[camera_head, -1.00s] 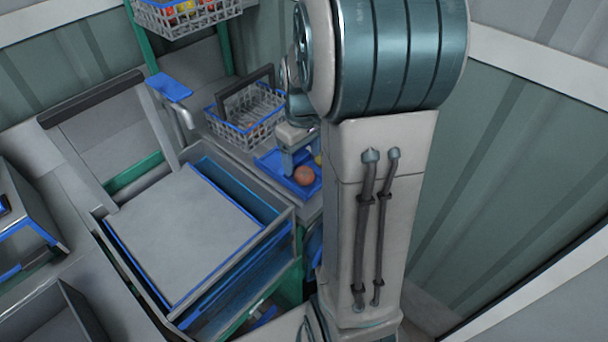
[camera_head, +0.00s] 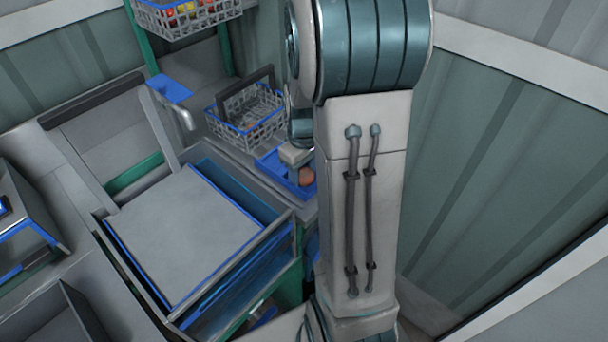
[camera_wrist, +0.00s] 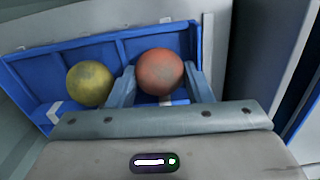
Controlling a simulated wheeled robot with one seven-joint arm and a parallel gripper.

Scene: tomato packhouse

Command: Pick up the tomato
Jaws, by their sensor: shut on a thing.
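A red-orange tomato (camera_wrist: 160,72) sits between the two fingers of my gripper (camera_wrist: 160,84) in the wrist view. The gripper is shut on it, over the blue tray (camera_wrist: 112,48). I cannot tell whether the tomato still touches the tray. In the head view the tomato (camera_head: 306,177) shows partly, beside my arm, at the blue tray (camera_head: 270,162). A yellow-green tomato (camera_wrist: 90,83) lies in the tray to the left of the gripper, close to the left finger. My arm hides part of the tray in the head view.
A grey wire basket with a dark handle (camera_head: 222,128) stands just behind the tray. Another basket (camera_head: 166,25) with colourful produce is higher up at the back. A large grey bin with a flat panel (camera_head: 190,240) stands in front and left.

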